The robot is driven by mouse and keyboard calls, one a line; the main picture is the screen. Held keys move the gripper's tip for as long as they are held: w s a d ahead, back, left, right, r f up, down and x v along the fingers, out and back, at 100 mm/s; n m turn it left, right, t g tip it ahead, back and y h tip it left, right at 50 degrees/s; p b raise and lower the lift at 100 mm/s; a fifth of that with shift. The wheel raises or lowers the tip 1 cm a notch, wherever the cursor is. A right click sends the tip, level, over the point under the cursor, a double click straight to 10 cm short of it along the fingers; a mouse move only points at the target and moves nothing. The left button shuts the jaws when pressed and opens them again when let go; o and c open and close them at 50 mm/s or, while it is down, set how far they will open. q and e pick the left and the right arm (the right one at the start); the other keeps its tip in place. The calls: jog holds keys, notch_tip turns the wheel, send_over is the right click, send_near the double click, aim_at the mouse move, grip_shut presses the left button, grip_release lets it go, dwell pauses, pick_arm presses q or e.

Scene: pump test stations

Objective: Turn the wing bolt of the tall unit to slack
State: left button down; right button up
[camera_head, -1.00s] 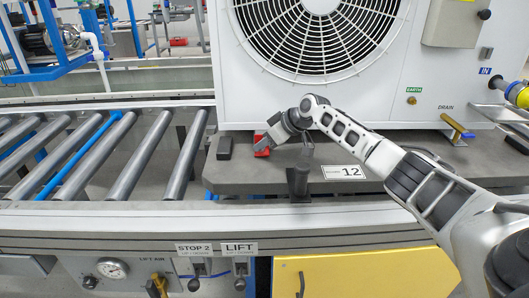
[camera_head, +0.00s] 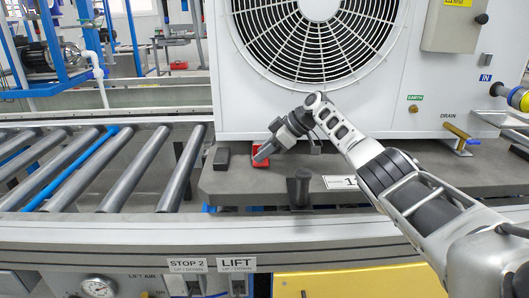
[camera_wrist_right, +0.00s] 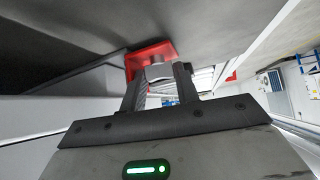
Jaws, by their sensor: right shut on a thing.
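The tall white unit (camera_head: 232,100) with a round fan grille stands on a dark grey pallet (camera_head: 350,170). A red clamp piece (camera_head: 264,147) sits on the pallet by the unit's lower left corner. My right gripper (camera_head: 261,156) is at this red piece, its arm coming in from the right. In the right wrist view, the red piece (camera_wrist_right: 150,52) lies just beyond the fingertips. A small silver-grey part (camera_wrist_right: 158,71), seemingly the wing bolt, is between the fingers of my right gripper (camera_wrist_right: 160,80), which are shut on it. Its turn angle is hard to tell. My left gripper is out of view.
A black block (camera_head: 221,158) lies left of the gripper, and a dark post (camera_head: 298,187) stands in front. Roller conveyor (camera_head: 130,172) runs to the left. STOP 2 and LIFT switches are on the front panel (camera_head: 130,255).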

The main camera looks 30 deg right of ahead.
jog(key=shift+f, duration=0.1)
jog(key=o, duration=1)
jog(key=shift+s+d+r, duration=0.1)
jog(key=shift+d+r, duration=0.05)
jog(key=shift+r, duration=0.1)
pick_arm(q)
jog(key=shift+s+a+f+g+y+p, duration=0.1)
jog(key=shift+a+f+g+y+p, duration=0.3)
jog(key=shift+p, duration=0.45)
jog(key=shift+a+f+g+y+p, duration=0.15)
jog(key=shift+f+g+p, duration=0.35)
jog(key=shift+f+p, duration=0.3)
pick_arm(e)
jog(key=shift+v, duration=7.75)
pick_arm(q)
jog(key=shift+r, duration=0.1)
